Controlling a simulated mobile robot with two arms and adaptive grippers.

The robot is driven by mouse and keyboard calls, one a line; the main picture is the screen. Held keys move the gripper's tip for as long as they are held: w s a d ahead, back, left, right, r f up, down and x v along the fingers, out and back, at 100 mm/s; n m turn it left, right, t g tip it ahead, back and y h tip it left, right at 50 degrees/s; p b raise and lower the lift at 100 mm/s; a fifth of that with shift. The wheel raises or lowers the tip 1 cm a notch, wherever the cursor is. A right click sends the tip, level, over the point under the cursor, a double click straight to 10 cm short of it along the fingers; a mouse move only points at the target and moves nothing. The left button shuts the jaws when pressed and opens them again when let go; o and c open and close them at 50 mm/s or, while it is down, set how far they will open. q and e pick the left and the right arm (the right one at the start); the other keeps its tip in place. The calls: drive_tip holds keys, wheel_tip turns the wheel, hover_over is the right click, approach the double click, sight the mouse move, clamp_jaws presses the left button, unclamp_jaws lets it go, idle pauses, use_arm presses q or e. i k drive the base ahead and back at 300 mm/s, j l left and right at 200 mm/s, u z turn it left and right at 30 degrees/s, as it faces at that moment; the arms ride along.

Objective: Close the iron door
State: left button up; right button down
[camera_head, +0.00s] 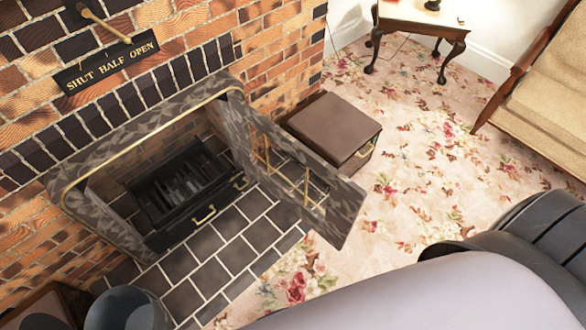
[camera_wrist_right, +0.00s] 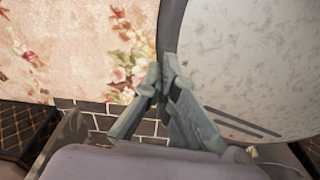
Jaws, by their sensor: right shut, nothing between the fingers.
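The iron door (camera_head: 290,175) stands wide open in the head view. It is a dark, mottled panel hinged at the right side of the fireplace opening and swung out over the hearth and carpet. Brass fittings show on its inner face. The fireplace surround (camera_head: 120,140) is mottled iron with a brass trim, and its opening is uncovered. My right gripper (camera_wrist_right: 162,78) shows in the right wrist view, with its fingers shut and empty above floral carpet and tiles. Neither gripper shows in the head view; my arm covers part of its lower edge.
A dark grate (camera_head: 180,187) sits inside the fireplace. A brown box (camera_head: 330,125) stands behind the door, close to it. A dark bucket (camera_head: 128,310) is at the lower left. Tiled hearth (camera_head: 235,250) and open floral carpet (camera_head: 430,130) lie around. A sofa (camera_head: 545,90) is at right.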

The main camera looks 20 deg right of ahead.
sight(346, 199)
drive_tip(key=l+u, duration=0.2)
drive_tip(key=l, duration=0.4)
drive_tip(key=l+u, duration=0.2)
drive_tip(key=l, duration=0.4)
drive_tip(key=l+u, duration=0.2)
drive_tip(key=l, duration=0.4)
drive_tip(key=k+l+u, duration=0.2)
drive_tip(key=l, duration=0.35)
